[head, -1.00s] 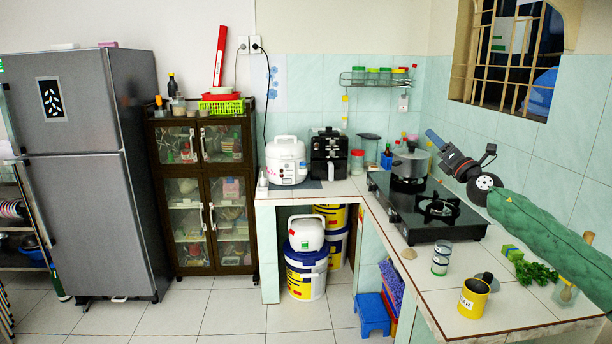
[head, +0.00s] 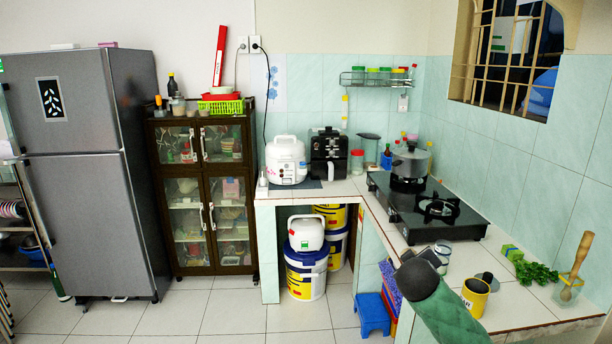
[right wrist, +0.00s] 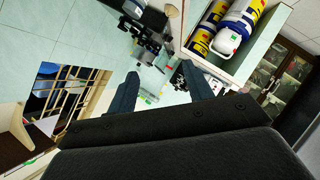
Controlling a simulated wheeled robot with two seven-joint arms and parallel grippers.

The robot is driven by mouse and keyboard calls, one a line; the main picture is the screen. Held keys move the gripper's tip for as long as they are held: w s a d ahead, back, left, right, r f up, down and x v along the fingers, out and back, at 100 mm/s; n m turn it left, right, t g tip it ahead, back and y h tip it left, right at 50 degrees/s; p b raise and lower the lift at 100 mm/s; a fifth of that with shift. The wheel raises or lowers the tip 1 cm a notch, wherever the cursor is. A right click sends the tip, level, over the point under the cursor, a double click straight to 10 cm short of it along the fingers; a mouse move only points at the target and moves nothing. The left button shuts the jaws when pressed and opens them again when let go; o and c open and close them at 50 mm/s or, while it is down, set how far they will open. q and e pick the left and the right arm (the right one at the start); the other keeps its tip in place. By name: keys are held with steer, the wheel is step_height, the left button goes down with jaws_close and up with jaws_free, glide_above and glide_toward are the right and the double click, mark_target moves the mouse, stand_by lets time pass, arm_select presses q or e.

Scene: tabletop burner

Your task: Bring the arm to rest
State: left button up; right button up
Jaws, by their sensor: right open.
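My right arm (head: 440,310), in a green sleeve, comes up from the bottom of the head view in front of the counter's front edge. A grey lidded pot (head: 411,163) stands on the rear burner of the black stove (head: 408,213). The front burner (head: 437,208) is bare. My left gripper is in neither view.
A yellow mug (head: 474,297), partly cut by my arm, stands on the counter. Stacked cans (head: 442,252) are partly hidden behind my arm. A blue stool (head: 371,315) is below.

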steer(key=s+a+f+g+y, duration=0.1)
steer(key=s+a+f, duration=0.2)
steer(key=s+f, duration=0.3)
steer(key=s+a+f+m+g+y, duration=0.1)
steer(key=s+a+f+g+y, duration=0.15)
steer(key=s+f, duration=0.3)
steer(key=s+a+f+g+y, duration=0.1)
steer(key=s+a+f, duration=0.2)
steer(key=s+f, duration=0.25)
steer(key=s+a+f+g, duration=0.1)
steer(key=s+f+g, duration=0.1)
steer(key=s+f, duration=0.5)
steer(key=s+a+f+m+g+y, duration=0.1)
steer(key=s+a+f+g, duration=0.1)
steer(key=s+f, duration=0.5)
steer(key=s+a+f+m+g, duration=0.1)
steer(key=s+f, duration=0.6)
steer(key=s, duration=0.9)
steer(key=shift+a+g+y, duration=0.35)
steer(key=shift+g, duration=0.3)
steer(key=shift+f, duration=0.1)
